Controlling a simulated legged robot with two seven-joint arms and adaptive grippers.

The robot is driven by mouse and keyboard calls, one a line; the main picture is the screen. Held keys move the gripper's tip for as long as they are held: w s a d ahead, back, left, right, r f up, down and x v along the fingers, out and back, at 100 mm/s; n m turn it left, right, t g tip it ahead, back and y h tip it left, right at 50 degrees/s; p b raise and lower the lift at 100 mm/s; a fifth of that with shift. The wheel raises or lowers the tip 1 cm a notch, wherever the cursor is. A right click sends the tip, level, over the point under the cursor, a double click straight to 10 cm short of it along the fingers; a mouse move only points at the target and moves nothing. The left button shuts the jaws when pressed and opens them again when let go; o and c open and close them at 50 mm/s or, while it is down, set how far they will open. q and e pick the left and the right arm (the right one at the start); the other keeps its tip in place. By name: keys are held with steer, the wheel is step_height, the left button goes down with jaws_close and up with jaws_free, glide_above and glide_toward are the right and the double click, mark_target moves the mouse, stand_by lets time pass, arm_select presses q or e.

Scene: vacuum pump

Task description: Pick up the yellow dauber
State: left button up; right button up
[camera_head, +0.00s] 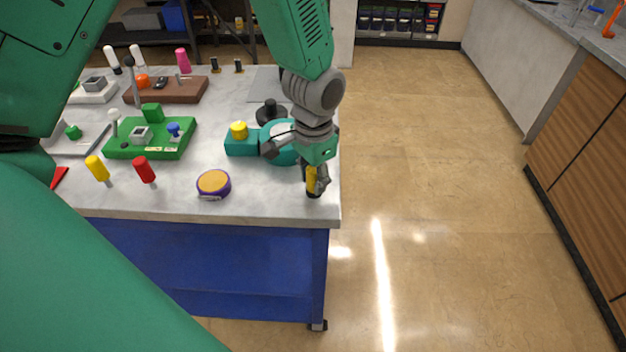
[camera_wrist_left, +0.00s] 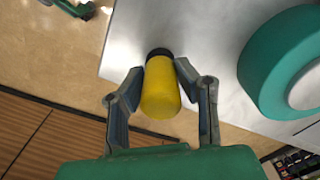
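The yellow dauber (camera_head: 311,179) is a small yellow bottle with a black end, at the front right corner of the table. My left gripper (camera_head: 318,184) points down over it and partly hides it. In the left wrist view the dauber (camera_wrist_left: 161,92) lies between the two fingers of my left gripper (camera_wrist_left: 160,66). The fingertips close in on both its sides and appear to touch it. The black end points away from the palm, towards the tabletop; whether it rests there is unclear. My right gripper is not in view.
The table's (camera_head: 255,212) right edge is close beside the dauber. A teal device (camera_head: 240,145) with a yellow knob stands just left of the gripper. A purple-rimmed round tin (camera_head: 213,183), a red marker (camera_head: 145,170) and another yellow marker (camera_head: 97,168) are farther left.

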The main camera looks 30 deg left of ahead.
arm_select(q)
steer(key=shift+d, duration=0.25)
steer(key=shift+a+r, duration=0.15)
steer(key=shift+r, duration=0.25)
steer(key=r, duration=0.8)
steer(key=shift+a+r, duration=0.25)
steer(key=shift+r, duration=0.05)
steer(key=shift+d+r, duration=0.3)
steer(key=shift+r, duration=0.05)
steer(key=shift+a, duration=0.35)
